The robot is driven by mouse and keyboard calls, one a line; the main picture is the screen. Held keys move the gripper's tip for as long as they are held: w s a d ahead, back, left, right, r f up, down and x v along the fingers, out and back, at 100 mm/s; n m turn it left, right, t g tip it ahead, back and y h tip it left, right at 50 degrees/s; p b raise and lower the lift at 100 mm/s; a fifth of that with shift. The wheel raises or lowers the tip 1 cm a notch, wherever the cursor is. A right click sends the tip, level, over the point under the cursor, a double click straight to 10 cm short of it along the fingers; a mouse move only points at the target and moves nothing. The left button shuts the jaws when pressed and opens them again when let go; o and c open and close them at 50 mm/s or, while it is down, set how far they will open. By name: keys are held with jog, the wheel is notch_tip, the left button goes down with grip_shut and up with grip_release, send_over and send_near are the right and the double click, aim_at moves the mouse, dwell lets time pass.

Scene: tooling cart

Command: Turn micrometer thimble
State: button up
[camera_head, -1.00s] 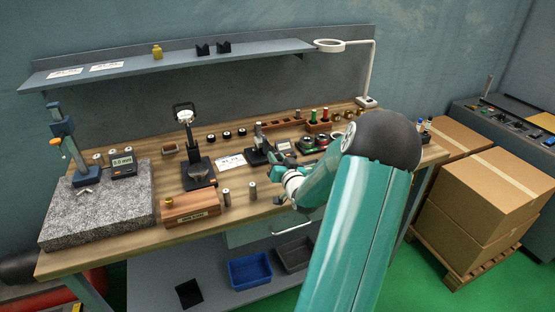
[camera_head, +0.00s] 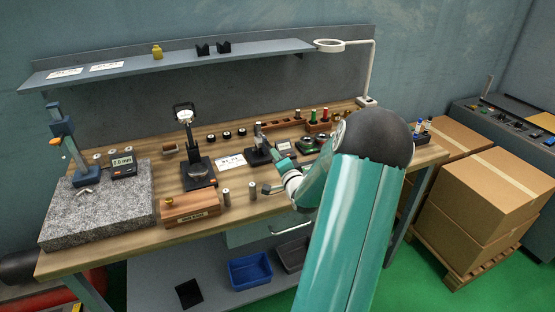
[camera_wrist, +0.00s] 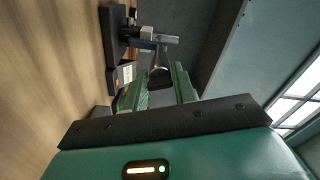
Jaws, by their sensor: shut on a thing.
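The micrometer (camera_head: 261,141) sits in a dark stand on the wooden bench, right of the bench's middle. In the wrist view the micrometer (camera_wrist: 156,36) shows beyond my fingers, sideways in the picture, with its dark stand (camera_wrist: 114,45) to the left. My gripper (camera_wrist: 160,84) is at the thimble end, with a green finger on each side. The jaws are shut on the thimble (camera_wrist: 160,73), which is partly hidden between the fingers. In the head view my gripper (camera_head: 279,160) is beside the micrometer stand, and its fingertips are too small to make out clearly.
Two metal cylinders (camera_head: 252,190) and a wooden gauge box (camera_head: 190,208) are at the front left. A dial stand (camera_head: 198,170) and a granite plate (camera_head: 97,212) stand further left. A ring lamp (camera_head: 330,45) rises behind.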

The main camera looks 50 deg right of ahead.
jog(key=shift+m, duration=0.6)
jog(key=o, duration=1)
jog(key=shift+c, duration=0.2)
jog(key=shift+s, duration=0.1)
jog(key=v, duration=1.3)
jog(key=shift+s+a, duration=0.15)
jog(key=shift+s, duration=0.15)
